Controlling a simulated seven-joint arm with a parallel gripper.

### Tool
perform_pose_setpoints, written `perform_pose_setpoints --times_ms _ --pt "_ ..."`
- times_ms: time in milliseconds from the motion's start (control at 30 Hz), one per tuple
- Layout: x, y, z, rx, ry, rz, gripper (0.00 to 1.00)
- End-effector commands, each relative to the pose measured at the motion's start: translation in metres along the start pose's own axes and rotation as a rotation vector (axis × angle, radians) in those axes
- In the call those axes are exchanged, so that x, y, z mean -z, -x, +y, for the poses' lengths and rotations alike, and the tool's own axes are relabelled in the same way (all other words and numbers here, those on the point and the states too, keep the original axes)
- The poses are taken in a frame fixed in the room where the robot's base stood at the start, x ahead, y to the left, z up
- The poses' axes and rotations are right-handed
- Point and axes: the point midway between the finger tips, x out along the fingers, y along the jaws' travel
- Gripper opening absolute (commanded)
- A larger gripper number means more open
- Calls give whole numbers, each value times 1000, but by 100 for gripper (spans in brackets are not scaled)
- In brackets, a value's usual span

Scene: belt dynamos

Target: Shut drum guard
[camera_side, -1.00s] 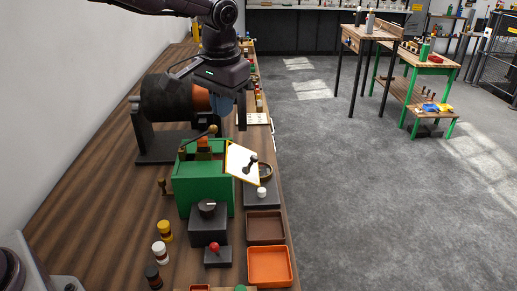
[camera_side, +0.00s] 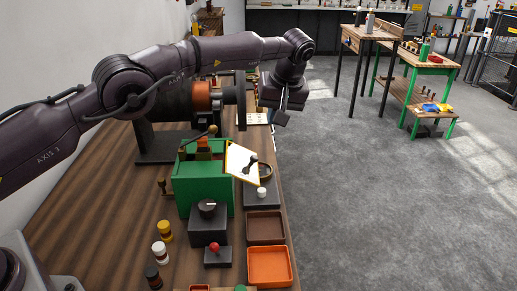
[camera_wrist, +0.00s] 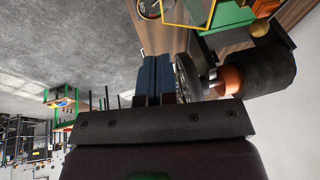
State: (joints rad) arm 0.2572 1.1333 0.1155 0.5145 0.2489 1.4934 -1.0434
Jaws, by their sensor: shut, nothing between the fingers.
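The drum machine stands on a black base (camera_side: 165,148) at the back left of the bench, partly hidden by my arm. Its copper-coloured band (camera_side: 203,97) and a dark end disc (camera_side: 241,105) show. In the wrist view, the copper part (camera_wrist: 231,80) lies between a wide black cylinder (camera_wrist: 265,66) and a grey disc (camera_wrist: 187,78). I cannot tell which part is the guard or whether it is shut. My gripper (camera_side: 280,119) is shut and empty, right of the drum near the bench's right edge. Its blue fingers (camera_wrist: 157,72) appear close beside the disc in the wrist view.
A green box (camera_side: 200,188) stands in front of the drum, with a tilted yellow-edged white panel (camera_side: 241,160) at its right. A black knob box (camera_side: 207,222), a brown tray (camera_side: 265,226) and an orange tray (camera_side: 268,265) are nearer. Open floor lies right of the bench.

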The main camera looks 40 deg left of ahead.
Motion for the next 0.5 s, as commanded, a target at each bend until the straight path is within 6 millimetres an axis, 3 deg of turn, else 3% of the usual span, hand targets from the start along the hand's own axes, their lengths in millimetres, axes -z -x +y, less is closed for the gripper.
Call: perform_pose_setpoints --times_ms 333,500 --pt "0 -78 -1 3 -2 -2 0" --pt "-5 -94 -8 0 -1 -1 0"
